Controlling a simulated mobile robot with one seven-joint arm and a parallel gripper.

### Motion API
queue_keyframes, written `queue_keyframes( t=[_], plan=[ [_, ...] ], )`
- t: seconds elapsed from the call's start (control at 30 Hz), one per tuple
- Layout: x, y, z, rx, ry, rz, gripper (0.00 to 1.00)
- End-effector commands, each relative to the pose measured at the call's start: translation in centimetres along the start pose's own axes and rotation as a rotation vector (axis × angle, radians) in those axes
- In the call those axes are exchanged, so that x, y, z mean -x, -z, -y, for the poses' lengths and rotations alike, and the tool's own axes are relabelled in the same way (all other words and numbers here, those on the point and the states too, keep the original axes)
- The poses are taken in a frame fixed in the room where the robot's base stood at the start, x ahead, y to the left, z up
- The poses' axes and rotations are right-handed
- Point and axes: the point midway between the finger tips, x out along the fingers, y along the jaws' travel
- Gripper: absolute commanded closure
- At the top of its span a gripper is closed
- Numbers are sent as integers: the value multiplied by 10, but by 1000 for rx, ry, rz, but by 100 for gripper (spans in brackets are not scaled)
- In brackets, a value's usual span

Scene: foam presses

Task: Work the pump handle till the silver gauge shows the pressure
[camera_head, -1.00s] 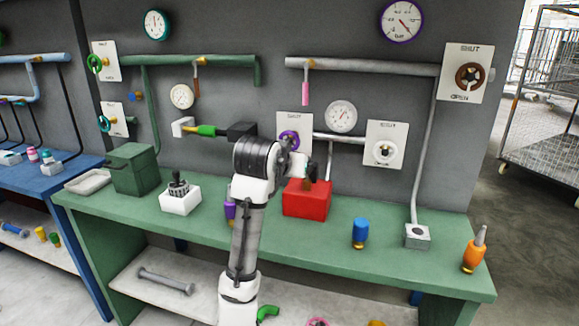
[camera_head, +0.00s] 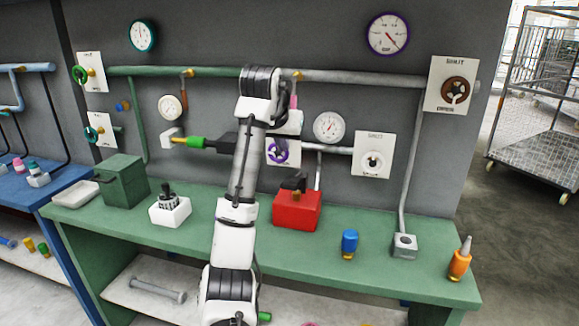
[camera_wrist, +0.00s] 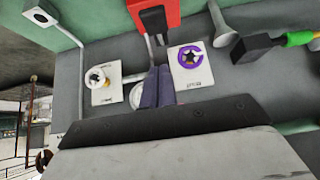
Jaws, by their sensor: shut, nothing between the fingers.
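A red box (camera_head: 297,211) with a short black handle (camera_head: 294,183) on top stands on the green bench. In the wrist view the red box (camera_wrist: 166,12) and its black handle (camera_wrist: 154,20) are at the top edge. The silver-rimmed gauge (camera_head: 329,127) hangs on the grey wall above and right of the box; its needle is too small to read surely. In the wrist view it is mostly hidden behind my fingers. My gripper (camera_wrist: 156,75) is shut and empty, apart from the black handle.
A white block with a dark lever (camera_head: 169,205) and a green box (camera_head: 124,182) stand left. A green-gripped rod with a black block (camera_head: 200,143) juts from the wall. A blue bottle (camera_head: 349,243) and orange bottle (camera_head: 459,260) stand right. Valve plates (camera_head: 372,155) line the wall.

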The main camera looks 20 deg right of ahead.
Motion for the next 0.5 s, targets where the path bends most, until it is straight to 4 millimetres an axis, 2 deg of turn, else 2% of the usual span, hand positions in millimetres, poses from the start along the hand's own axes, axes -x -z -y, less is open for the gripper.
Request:
queue_keyframes(
  t=[0.5],
  plan=[
    [0,4,0,3,-1,25,100]
  ],
)
